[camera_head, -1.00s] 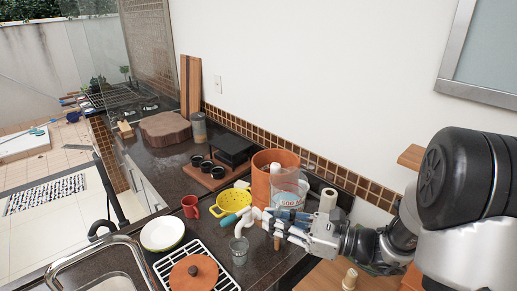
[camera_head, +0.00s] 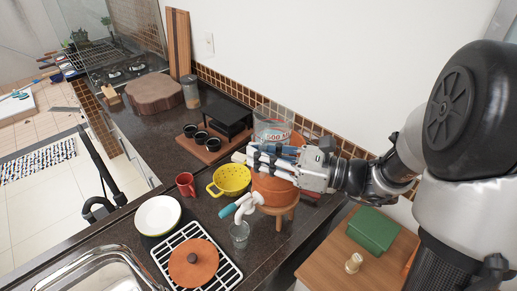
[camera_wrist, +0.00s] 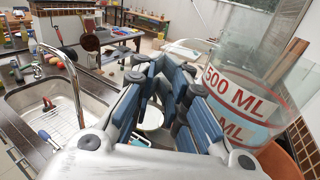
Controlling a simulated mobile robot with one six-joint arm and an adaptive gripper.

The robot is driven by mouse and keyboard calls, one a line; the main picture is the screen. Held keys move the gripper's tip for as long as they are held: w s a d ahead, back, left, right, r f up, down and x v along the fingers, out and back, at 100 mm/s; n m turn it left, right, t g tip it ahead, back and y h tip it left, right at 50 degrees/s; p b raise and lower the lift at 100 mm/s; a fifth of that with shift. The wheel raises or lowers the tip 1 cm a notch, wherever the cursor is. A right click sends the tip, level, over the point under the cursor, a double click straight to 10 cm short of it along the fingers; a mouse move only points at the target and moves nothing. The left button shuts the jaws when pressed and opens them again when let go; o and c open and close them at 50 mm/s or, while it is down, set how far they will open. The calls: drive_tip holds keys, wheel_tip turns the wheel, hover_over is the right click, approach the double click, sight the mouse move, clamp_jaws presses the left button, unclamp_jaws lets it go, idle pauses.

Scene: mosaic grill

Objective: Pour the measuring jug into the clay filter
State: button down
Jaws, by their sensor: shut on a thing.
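The clear measuring jug (camera_head: 272,131) shows above the clay filter's top, partly hidden behind my gripper (camera_head: 262,160). In the wrist view the jug (camera_wrist: 238,93) is close on the right, with red "500 ML" marking and pale bluish contents; it looks nearly upright. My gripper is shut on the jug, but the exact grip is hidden. The orange clay filter (camera_head: 272,190) stands on a small wooden stand, with a white tap and teal handle at its front left. Its rim is mostly hidden by my gripper. Part of it shows lower right in the wrist view (camera_wrist: 278,160).
A terracotta lid (camera_head: 193,262) lies on a white rack (camera_head: 225,270). A white plate (camera_head: 158,214), red mug (camera_head: 186,182), yellow colander (camera_head: 231,178) and glass (camera_head: 240,233) stand left of the filter. The tiled wall (camera_head: 325,139) is close behind.

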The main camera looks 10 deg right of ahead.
drive_tip(key=shift+s+a+r+m+p, duration=0.1)
drive_tip(key=shift+s+r+m+p, duration=0.1)
drive_tip(key=shift+r+m+p, duration=0.65)
drive_tip(key=shift+s+a+r+m+p, duration=0.15)
drive_tip(key=shift+r+m+p, duration=0.25)
drive_tip(key=shift+p, duration=0.7)
drive_tip(key=shift+d, duration=0.1)
wheel_tip(320, 180, up, 2)
drive_tip(key=m+p, duration=0.3)
drive_tip(key=p, duration=0.3)
drive_tip(key=shift+p, duration=0.3)
drive_tip(key=shift+w+r+m+p, duration=0.1)
drive_tip(key=shift+m+p, duration=0.15)
drive_tip(key=shift+p, duration=0.4)
